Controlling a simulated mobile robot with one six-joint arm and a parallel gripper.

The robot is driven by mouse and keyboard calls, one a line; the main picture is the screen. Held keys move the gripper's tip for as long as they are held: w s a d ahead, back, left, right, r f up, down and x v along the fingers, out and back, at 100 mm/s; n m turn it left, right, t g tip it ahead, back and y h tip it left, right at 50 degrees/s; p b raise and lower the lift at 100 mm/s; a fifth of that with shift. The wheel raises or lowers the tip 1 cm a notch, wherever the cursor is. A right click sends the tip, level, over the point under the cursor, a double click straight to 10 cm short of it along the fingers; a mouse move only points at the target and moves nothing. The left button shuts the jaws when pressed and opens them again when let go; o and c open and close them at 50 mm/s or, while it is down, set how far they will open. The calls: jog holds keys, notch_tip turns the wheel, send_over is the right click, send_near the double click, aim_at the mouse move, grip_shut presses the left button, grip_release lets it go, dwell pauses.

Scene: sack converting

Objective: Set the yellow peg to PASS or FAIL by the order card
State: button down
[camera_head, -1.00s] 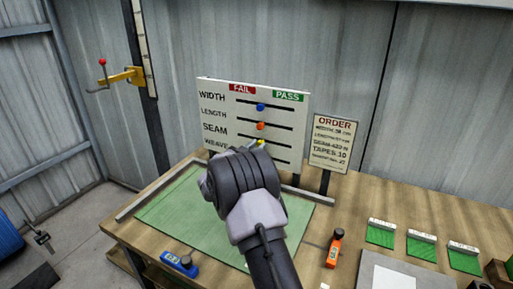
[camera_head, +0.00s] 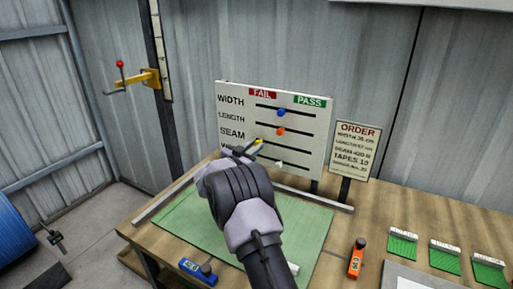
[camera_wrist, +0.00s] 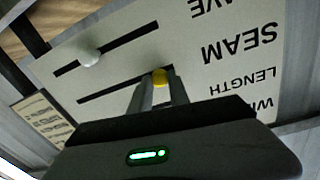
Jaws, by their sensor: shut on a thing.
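The white board (camera_head: 303,160) stands upright behind the green mat, with a red FAIL label at its left and a green PASS label at its right. The yellow peg (camera_head: 258,141) sits in the SEAM slot, at the left end on the FAIL side. In the wrist view, which shows the board upside down, the yellow peg (camera_wrist: 160,77) is at the slot end nearest the word SEAM. My gripper (camera_head: 249,148) is shut on the yellow peg; its fingertips (camera_wrist: 160,91) reach it from below. The order card (camera_head: 358,150) stands right of the board; a SEAM line around 420 N seems readable.
A blue peg (camera_head: 281,112), an orange peg (camera_head: 280,131) and a white peg (camera_wrist: 88,59) sit mid-slot in the other rows. A blue device (camera_head: 196,271) and an orange device (camera_head: 356,258) lie near the front.

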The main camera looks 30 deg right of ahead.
jog(key=shift+a+r, duration=0.1)
jog(key=c, duration=1.2)
grip_release()
jog(key=shift+w, duration=0.15)
jog(key=p+v, duration=0.3)
jog(key=v, duration=1.4)
jog(key=shift+s+a+p, duration=0.2)
jog(key=shift+p, duration=0.15)
